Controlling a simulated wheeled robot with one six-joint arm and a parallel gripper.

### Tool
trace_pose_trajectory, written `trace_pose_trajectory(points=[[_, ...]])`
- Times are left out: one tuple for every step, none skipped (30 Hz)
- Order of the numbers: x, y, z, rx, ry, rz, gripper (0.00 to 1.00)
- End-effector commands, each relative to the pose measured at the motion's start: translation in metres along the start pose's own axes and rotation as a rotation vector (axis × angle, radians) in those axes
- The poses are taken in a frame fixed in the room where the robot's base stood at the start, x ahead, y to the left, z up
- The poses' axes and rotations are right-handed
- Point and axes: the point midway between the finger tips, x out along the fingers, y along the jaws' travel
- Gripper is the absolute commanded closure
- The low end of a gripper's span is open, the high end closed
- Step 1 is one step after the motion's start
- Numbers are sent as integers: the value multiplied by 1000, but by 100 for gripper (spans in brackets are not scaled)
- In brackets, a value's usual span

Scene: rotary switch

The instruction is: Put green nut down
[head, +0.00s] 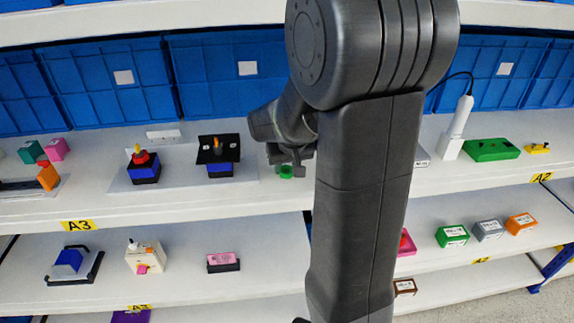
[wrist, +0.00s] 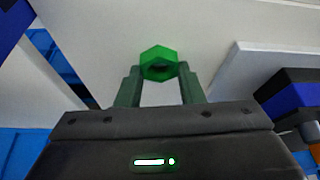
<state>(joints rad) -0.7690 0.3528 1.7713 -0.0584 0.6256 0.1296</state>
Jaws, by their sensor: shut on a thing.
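The green nut (wrist: 158,57) is held between the two fingertips of my gripper (wrist: 158,72) in the wrist view. In the head view the green nut (head: 286,171) shows just below my gripper (head: 289,156), in front of the shelf marked A3 and A2. My gripper is shut on the nut. In the wrist view a pale shelf surface lies beyond the nut; I cannot tell whether the nut touches it. My own arm hides the middle of the shelf in the head view.
A blue and black switch block (head: 220,160) stands left of my gripper on a white plate, with a red-topped block (head: 143,165) farther left. Blue bins (head: 105,85) line the back. A green box (head: 491,150) lies to the right. Bare shelf (head: 255,195) shows below the gripper.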

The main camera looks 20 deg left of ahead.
Motion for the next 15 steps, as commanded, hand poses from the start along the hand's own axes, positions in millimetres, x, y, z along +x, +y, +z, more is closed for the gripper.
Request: trace_pose_trajectory(points=[[1, 0, 0, 0, 0, 0, 60], [1, 0, 0, 0, 0, 0, 54], [1, 0, 0, 0, 0, 0, 46], [0, 0, 0, 0, 0, 0, 44], [0, 0, 0, 0, 0, 0, 44], [0, 0, 0, 0, 0, 0, 44], [0, 0, 0, 0, 0, 0, 44], [0, 0, 0, 0, -1, 0, 44], [0, 0, 0, 0, -1, 0, 44], [0, 0, 0, 0, -1, 0, 44], [0, 0, 0, 0, -1, 0, 44], [0, 0, 0, 0, 0, 0, 44], [-1, 0, 0, 0, 0, 0, 44], [-2, 0, -1, 0, 0, 0, 44], [-4, 0, -2, 0, 0, 0, 44]])
